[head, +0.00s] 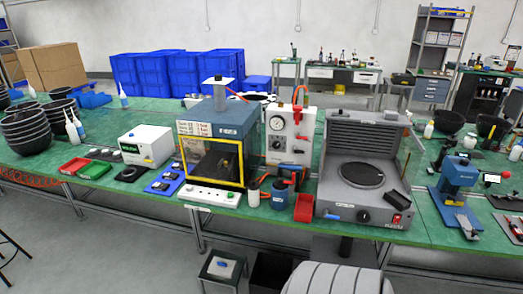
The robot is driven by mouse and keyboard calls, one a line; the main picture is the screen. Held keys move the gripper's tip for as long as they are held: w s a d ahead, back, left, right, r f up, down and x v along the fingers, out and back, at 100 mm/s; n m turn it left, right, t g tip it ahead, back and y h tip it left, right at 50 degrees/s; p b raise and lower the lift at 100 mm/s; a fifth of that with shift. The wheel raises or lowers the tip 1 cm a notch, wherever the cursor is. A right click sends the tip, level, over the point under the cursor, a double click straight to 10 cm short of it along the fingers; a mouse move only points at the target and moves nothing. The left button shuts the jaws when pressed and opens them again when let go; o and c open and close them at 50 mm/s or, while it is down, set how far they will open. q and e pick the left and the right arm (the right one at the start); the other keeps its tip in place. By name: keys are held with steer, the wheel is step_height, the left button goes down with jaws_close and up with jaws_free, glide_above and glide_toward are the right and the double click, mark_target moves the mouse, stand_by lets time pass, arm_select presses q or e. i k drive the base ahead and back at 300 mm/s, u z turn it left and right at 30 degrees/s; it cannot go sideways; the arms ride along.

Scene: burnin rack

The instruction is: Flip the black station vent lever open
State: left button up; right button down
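No black vent lever can be told for sure at this size. A white upright station (287,150) stands at the middle of the green bench, with a round dial gauge (279,122) and red fittings (297,112) near its top. Small dark parts on its front are too small to name. To its right is a dark grey station (368,150) with a round black plate (360,174), a black front knob (362,216) and a tilted black block (397,199). Neither of my grippers is in view.
A dark blue cup (280,193) and red bin (304,208) sit at the bench front. A blue press (456,185) is right. Blue crates (180,72) are stacked behind.

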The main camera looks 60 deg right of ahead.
mark_target(294, 149)
steer(key=z, duration=0.15)
steer(key=i, duration=1.3)
steer(key=z, duration=1.3)
steer(key=i, duration=0.75)
steer(key=z, duration=0.9)
